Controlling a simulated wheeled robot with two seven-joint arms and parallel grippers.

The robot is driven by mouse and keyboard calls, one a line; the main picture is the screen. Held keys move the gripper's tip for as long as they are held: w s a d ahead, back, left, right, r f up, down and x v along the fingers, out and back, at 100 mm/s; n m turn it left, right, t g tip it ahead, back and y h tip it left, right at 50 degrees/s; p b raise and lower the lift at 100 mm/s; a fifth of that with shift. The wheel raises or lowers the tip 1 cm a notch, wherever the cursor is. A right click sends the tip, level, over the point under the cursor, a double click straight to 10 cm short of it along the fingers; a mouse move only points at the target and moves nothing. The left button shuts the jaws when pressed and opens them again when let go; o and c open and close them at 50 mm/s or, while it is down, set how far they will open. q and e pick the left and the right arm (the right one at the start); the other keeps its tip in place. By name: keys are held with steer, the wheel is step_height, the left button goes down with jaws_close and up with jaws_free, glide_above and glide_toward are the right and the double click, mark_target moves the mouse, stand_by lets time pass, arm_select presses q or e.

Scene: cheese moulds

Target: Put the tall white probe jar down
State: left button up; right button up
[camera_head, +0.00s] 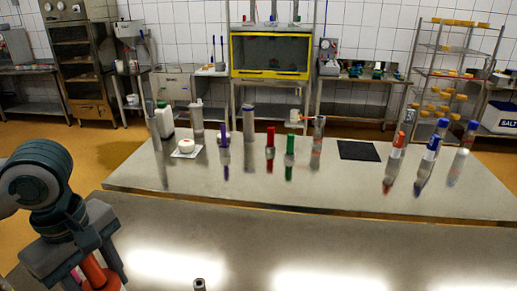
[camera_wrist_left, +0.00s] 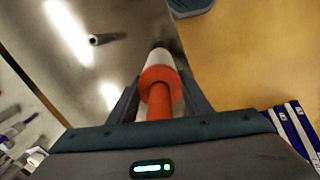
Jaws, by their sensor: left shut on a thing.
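My left gripper (camera_head: 95,270) is shut on an orange-and-white upright thing that I take to be the tall white probe jar (camera_wrist_left: 160,57). It has an orange stem and wide orange collar nearest the gripper and a white part beyond. In the head view only its orange part (camera_head: 93,272) shows between the fingers, at the lower left. In the wrist view the jar is between the fingers (camera_wrist_left: 160,95), over the steel table near its edge. I cannot tell whether its base touches the table.
The near steel table (camera_head: 300,235) is mostly clear, with a small dark-topped cylinder (camera_head: 199,284) at its front. The far table (camera_head: 270,185) holds several coloured tubes, a white round piece (camera_head: 187,146), a white bottle (camera_head: 165,121) and a black mat (camera_head: 358,151).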

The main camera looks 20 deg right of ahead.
arm_select(q)
steer(key=w+a+f+m+p, duration=0.1)
steer(key=w+a+m+p, duration=0.2)
steer(key=a+m, duration=0.5)
steer(key=shift+w+a, duration=0.25)
steer(key=shift+a, duration=1)
arm_select(e)
steer(key=shift+g, duration=0.3)
steer(key=r, duration=0.1)
steer(key=s+r, duration=0.1)
steer(key=r, duration=0.1)
steer(key=shift+s+d+r, duration=0.25)
steer(key=shift+s+d, duration=0.15)
steer(key=shift+c, duration=0.6)
